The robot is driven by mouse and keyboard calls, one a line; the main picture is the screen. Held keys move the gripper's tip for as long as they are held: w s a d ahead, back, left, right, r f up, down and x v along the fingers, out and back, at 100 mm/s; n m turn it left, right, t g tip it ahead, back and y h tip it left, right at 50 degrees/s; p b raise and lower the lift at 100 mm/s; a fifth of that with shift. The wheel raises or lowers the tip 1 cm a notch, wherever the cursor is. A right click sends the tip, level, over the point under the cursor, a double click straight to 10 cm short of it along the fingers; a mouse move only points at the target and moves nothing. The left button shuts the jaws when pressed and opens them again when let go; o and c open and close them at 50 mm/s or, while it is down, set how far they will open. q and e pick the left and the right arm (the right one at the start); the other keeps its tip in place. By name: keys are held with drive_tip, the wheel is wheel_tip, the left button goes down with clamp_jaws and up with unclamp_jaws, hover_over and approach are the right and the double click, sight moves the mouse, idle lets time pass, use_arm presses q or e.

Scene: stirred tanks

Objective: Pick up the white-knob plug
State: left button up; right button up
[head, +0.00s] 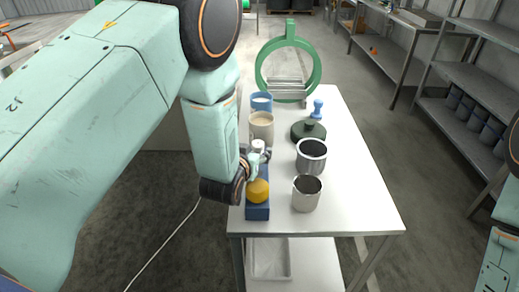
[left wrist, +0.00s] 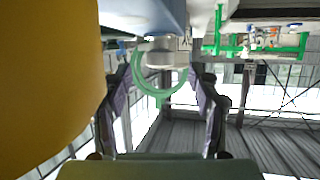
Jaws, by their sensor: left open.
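The white-knob plug (head: 258,146) stands at the far end of a blue block (head: 257,211) on the table. A yellow knob (head: 258,191) is at the block's near end. My left gripper (head: 254,163) is low over the block, close to the white knob and partly covering it. In the left wrist view the picture is upside down. There the white-knob plug (left wrist: 160,52) appears between the two open fingers (left wrist: 160,80), with nothing visibly gripped. The yellow knob (left wrist: 45,80) fills the left side, very near the camera. My right gripper is not in view.
A green ring stand (head: 289,62) is at the back. The table's front right (head: 355,212) is clear.

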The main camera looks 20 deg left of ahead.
sight(257, 145)
use_arm(q)
drive_tip(key=shift+w, duration=0.55)
drive_tip(key=x, duration=0.4)
drive_tip(key=shift+w+a, duration=0.1)
drive_tip(key=shift+a, duration=0.05)
drive_tip(key=shift+r, duration=0.15)
drive_tip(key=shift+c, duration=0.5)
drive_tip(key=shift+f, duration=0.2)
drive_tip(key=c, duration=0.4)
drive_tip(key=shift+r, duration=0.15)
drive_tip(key=c, duration=0.6)
clamp_jaws()
